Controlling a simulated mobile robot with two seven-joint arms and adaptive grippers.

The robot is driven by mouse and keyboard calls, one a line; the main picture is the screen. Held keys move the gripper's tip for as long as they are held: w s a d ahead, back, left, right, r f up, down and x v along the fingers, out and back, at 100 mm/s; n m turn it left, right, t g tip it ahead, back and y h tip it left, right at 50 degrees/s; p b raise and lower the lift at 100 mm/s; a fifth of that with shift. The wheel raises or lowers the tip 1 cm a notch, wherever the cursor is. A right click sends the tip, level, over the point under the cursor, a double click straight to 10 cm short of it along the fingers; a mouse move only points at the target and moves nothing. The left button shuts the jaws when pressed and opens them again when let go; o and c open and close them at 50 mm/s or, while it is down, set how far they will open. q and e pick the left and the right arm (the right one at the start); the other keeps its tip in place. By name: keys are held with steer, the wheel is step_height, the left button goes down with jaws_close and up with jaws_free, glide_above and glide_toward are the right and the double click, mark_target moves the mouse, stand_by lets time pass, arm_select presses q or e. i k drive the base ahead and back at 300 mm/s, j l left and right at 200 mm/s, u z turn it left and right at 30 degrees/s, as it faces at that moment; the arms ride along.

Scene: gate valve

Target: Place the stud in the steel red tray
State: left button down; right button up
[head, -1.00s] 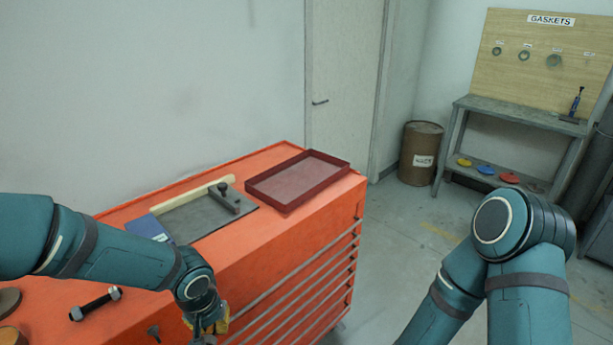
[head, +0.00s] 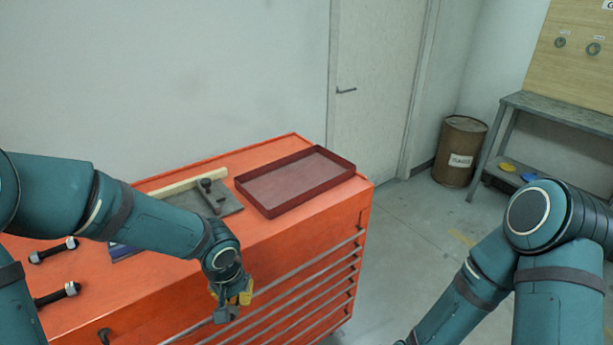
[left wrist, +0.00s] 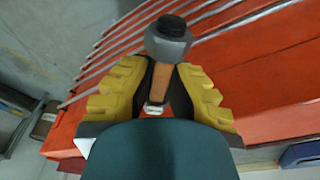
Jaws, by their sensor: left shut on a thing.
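The dark red steel tray (head: 312,196) lies on the orange cabinet top near its far right end and looks empty. My left gripper (head: 232,302) is in front of the cabinet's front edge, below and left of the tray. In the left wrist view its yellow-padded fingers (left wrist: 165,75) are shut on a stud, whose dark nut and black end (left wrist: 168,40) stick out beyond the fingertips. My right gripper is out of view.
Two more studs with nuts, one farther back (head: 54,250) and one nearer (head: 57,295), lie on the cabinet top (head: 150,290) at left. A grey plate (head: 229,203) with a dark tool lies left of the tray. A barrel (head: 460,150) stands beyond.

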mark_target(297, 181)
steer(key=i+l, duration=0.15)
steer(key=l, duration=0.15)
steer(key=i+l+u, duration=0.1)
steer(key=l, duration=0.2)
steer(key=i+l, duration=0.2)
steer(key=l, duration=0.15)
steer(key=i+l+u, duration=0.1)
steer(key=l, duration=0.2)
steer(key=i+l, duration=0.15)
steer(key=l, duration=0.2)
